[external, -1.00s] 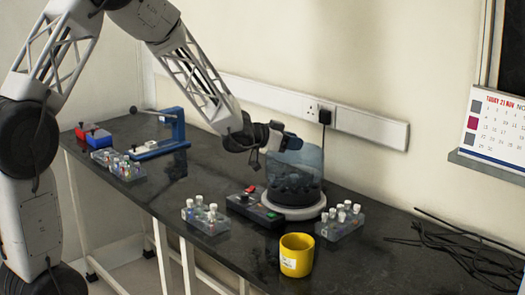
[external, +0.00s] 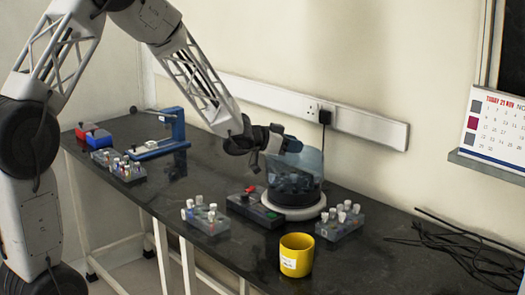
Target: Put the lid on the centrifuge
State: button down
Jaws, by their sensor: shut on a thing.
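The centrifuge (external: 291,198) stands on the dark bench right of centre, with a pale round base and a control box (external: 255,207) with a red switch on its left. A translucent bluish lid (external: 312,162) sits over its dark rotor, level as far as I can tell. My gripper (external: 286,146) is at the top left of the lid and shut on it. The fingertips are small and partly hidden here. I cannot tell whether the lid's rim fully touches the base all round.
Tube racks stand left (external: 206,218) and right (external: 340,221) of the centrifuge. A yellow cup (external: 296,255) is in front. Black cables (external: 465,255) lie at the right. A blue stand (external: 165,135) and another rack (external: 126,168) are farther left. A wall socket strip (external: 370,127) runs behind.

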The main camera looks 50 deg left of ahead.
jog(key=shift+f, duration=3)
jog(key=shift+c, duration=1.3)
grip_release()
jog(key=shift+r, duration=0.1)
jog(key=shift+r, duration=2.9)
